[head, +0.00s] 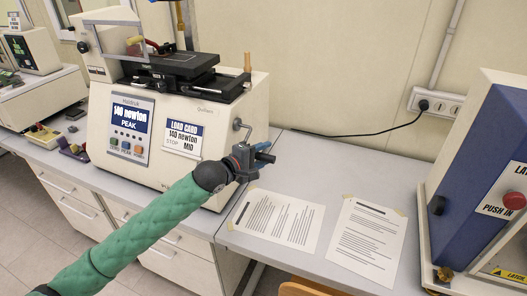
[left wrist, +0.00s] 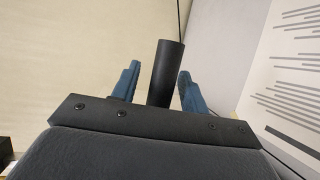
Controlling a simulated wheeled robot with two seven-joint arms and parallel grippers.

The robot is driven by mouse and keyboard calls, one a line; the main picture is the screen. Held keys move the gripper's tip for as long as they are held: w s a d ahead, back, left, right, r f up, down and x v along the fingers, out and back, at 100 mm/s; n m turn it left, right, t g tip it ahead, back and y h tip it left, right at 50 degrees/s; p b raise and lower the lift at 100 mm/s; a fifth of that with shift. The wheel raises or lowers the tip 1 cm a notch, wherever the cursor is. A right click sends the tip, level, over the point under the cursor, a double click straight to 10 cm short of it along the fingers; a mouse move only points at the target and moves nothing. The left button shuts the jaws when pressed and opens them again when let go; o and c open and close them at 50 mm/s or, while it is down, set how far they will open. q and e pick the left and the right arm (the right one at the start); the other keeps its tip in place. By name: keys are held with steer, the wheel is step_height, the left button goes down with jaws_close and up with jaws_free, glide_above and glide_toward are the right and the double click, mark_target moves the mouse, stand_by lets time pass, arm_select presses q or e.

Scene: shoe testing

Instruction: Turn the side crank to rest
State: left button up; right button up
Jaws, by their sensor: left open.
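The side crank (head: 240,125) is a bent metal arm on the right side of the cream testing machine (head: 180,125). Its dark handle (head: 267,157) points to the right, low beside the machine. The handle also shows in the left wrist view (left wrist: 166,70) as a black cylinder. My left gripper (head: 260,152) has its blue fingers one on each side of the handle. In the left wrist view it is open, with a gap between the handle and each finger (left wrist: 159,75). The gripper hides part of the crank's lower end. My right gripper is not in view.
Two printed sheets (head: 277,220) (head: 370,240) lie taped on the bench right of the crank. A blue and white machine (head: 490,170) with a red button stands at far right. A black cable (head: 345,135) runs to a wall socket. Another machine (head: 30,55) stands at far left.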

arm_select(q)
steer(key=shift+w+d+f, duration=0.1)
steer(key=shift+w+d, duration=0.05)
steer(key=shift+w, duration=0.05)
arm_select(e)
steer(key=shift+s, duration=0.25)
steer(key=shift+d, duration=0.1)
arm_select(q)
jaws_close()
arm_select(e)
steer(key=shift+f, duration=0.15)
